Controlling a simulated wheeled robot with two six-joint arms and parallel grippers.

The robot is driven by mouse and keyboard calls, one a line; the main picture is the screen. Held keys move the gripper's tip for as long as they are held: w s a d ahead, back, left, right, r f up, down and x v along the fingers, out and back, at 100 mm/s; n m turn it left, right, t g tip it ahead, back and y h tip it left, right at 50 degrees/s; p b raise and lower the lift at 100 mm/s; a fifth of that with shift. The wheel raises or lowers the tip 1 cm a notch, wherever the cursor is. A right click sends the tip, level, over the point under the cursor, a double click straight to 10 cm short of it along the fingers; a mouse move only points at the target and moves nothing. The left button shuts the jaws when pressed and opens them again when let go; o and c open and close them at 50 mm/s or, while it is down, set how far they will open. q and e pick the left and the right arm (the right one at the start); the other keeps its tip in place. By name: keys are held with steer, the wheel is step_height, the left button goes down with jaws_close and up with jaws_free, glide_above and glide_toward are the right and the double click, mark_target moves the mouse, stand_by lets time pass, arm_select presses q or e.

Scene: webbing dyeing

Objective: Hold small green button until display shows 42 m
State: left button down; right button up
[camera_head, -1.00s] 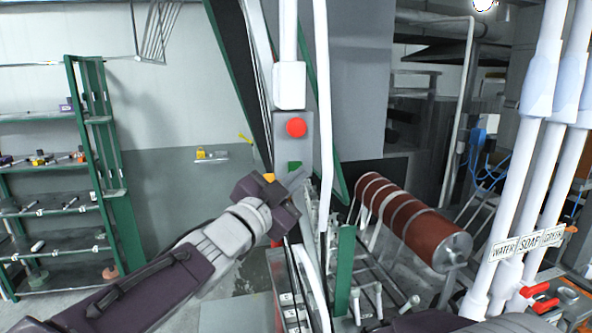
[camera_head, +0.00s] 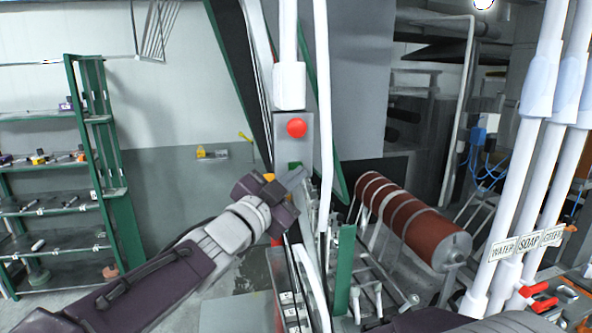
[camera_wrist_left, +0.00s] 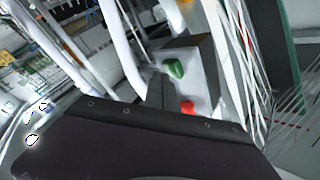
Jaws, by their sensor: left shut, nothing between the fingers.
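The green button (camera_head: 294,166) is on a grey control post (camera_head: 299,146), below a round red button (camera_head: 296,128). In the left wrist view the green button (camera_wrist_left: 175,68) and the red button (camera_wrist_left: 188,107) are on the grey box face, and the dark gripper body fills the lower part. No readable display with a number is in view. My right gripper is not in view.
A white pipe (camera_head: 322,95) runs down just right of the post. A red-brown roller (camera_head: 410,222) lies to the right. White pipes with WATER and SOAP labels (camera_head: 515,247) stand at far right. A green shelf (camera_head: 107,150) stands at left.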

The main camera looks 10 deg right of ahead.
arm_select(q)
steer(key=shift+w+r+p, duration=0.1)
steer(key=shift+w+p, duration=0.25)
steer(key=shift+w, duration=0.15)
stand_by(0.5)
steer(key=shift+s, duration=0.1)
stand_by(2.8)
steer(key=shift+s+b, duration=0.7)
steer(key=shift+s, duration=0.05)
steer(key=s+b, duration=0.3)
steer(key=s, duration=0.2)
